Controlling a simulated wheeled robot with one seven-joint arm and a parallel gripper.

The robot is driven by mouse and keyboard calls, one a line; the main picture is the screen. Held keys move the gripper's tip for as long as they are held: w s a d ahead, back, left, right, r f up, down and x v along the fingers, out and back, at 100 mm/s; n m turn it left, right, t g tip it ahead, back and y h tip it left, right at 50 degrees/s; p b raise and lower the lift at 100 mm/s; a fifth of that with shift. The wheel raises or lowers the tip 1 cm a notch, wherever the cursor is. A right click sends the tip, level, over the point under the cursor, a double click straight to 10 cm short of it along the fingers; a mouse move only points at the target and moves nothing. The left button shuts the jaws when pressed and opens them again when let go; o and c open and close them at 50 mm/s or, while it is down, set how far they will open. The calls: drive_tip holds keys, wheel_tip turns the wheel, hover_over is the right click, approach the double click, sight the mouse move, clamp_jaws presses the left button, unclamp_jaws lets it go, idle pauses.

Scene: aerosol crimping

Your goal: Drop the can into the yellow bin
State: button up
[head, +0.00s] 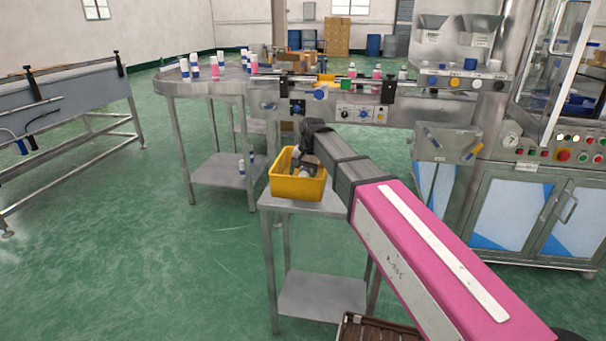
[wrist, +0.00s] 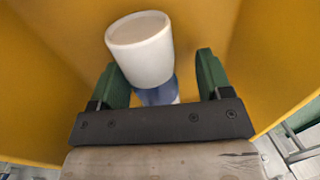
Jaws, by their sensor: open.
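The yellow bin (head: 297,188) stands on a small metal side table in the head view. Its yellow walls also fill much of the wrist view (wrist: 250,50). The can (wrist: 141,48), with a white top and a blue lower part, shows in the wrist view inside the bin, between and just beyond the fingers. My gripper (wrist: 162,82) is open, with its green fingers apart on either side of the can. I cannot tell whether a finger touches it. In the head view my gripper (head: 298,168) is down at the bin, partly hidden by its wall and my arm.
The metal side table (head: 325,203) has a little free room right of the bin. Behind it are a conveyor machine (head: 355,105) and a round table (head: 205,85) with several cans. A brown crate (head: 375,328) lies at the bottom. Green floor at left is clear.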

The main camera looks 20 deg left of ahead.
sight(309, 172)
drive_tip(key=shift+r, duration=0.1)
wheel_tip(309, 172, up, 12)
drive_tip(key=d, duration=0.2)
drive_tip(key=shift+d, duration=0.15)
drive_tip(key=shift+w, duration=0.1)
idle(1.4)
